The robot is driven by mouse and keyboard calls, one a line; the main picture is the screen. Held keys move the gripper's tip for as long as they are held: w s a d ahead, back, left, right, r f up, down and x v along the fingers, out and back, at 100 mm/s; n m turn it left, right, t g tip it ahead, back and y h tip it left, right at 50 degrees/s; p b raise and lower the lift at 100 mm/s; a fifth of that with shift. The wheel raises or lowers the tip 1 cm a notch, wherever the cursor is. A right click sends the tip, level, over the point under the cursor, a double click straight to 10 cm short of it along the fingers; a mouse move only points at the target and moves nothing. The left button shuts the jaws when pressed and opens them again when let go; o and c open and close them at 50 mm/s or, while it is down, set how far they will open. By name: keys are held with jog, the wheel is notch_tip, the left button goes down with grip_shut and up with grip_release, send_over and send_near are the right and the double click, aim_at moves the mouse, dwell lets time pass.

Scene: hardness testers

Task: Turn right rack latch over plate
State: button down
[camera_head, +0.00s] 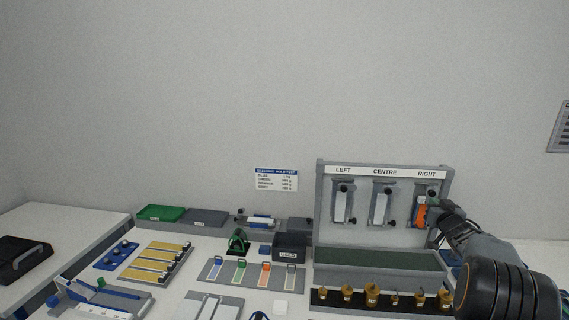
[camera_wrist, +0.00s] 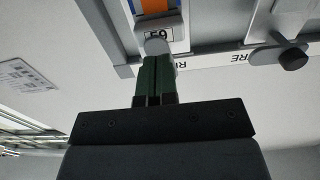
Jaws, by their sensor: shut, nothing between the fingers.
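The rack (camera_head: 384,168) stands against the wall with bays marked LEFT, CENTRE and RIGHT. An orange-faced plate (camera_head: 421,213) hangs in the right bay. It also shows at the top of the wrist view (camera_wrist: 158,7), with a numbered label beside the orange. My gripper (camera_head: 438,210) is at the right bay, in front of the plate's right side. In the wrist view my dark green fingers (camera_wrist: 155,58) are together and empty, their tips at a pale rounded part at the plate's labelled end. The right latch is mostly hidden by the fingers, so its angle cannot be told.
Pale plates hang in the left bay (camera_head: 342,205) and centre bay (camera_head: 380,208). Several brass weights (camera_head: 371,294) stand below the rack. A dark box (camera_head: 290,246) stands to its left.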

jog(key=shift+w+a+r+p, duration=0.1)
jog(key=shift+r+p, duration=0.05)
jog(key=shift+r, duration=0.25)
jog(key=shift+w+a+r+p, duration=0.1)
jog(key=shift+r+p, duration=0.05)
jog(key=shift+r, duration=0.2)
jog(key=shift+s+r+p, duration=0.2)
jog(key=shift+r+p, duration=0.1)
jog(key=shift+r, duration=0.2)
jog(key=shift+f, duration=0.25)
dwell(0.8)
jog(key=shift+r+p, duration=0.1)
jog(key=shift+p, duration=0.75)
jog(key=shift+f, duration=0.3)
jog(key=shift+s+f+b, duration=0.2)
jog(key=shift+s+b, duration=0.15)
jog(key=shift+s, duration=0.5)
jog(key=shift+s+f+b, duration=0.15)
jog(key=shift+s+b, duration=0.15)
jog(key=shift+s, duration=0.5)
jog(key=shift+s+f+b, duration=0.2)
jog(key=shift+s+b, duration=0.15)
jog(key=shift+s, duration=0.5)
